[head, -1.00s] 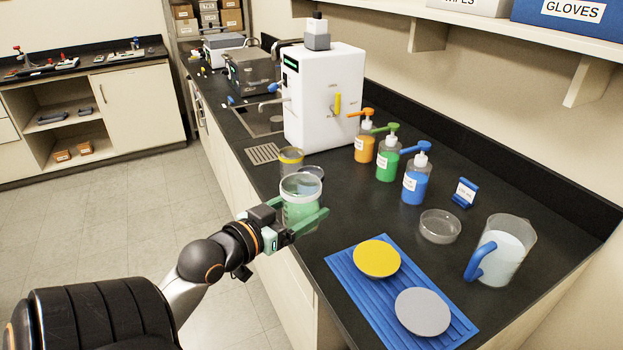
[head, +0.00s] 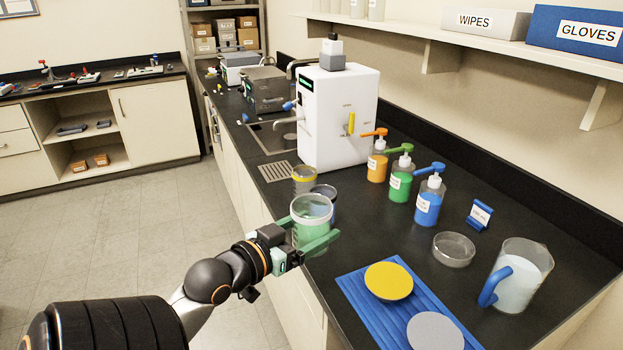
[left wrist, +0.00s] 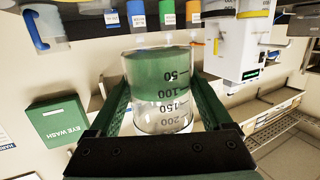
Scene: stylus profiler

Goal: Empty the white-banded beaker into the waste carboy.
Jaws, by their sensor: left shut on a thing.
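A clear beaker with a pale white band at its rim (head: 311,206) holds green liquid. My left gripper (head: 315,230) is shut on it, with a green finger on each side. The beaker looks upright near the counter's front edge, in front of two other beakers. The left wrist view, which is upside down, shows the same beaker (left wrist: 160,88) between the fingers, with graduation marks and green liquid to about the 100 mark. The waste carboy cannot be made out. My right gripper is not in view.
Just behind are a yellow-banded beaker (head: 305,178) and a dark-banded beaker (head: 329,192). A white machine (head: 338,125), several pump bottles, a glass dish (head: 454,249), a jug (head: 520,278) and a blue mat (head: 362,292) stand on the counter. The floor at left (head: 110,230) is clear.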

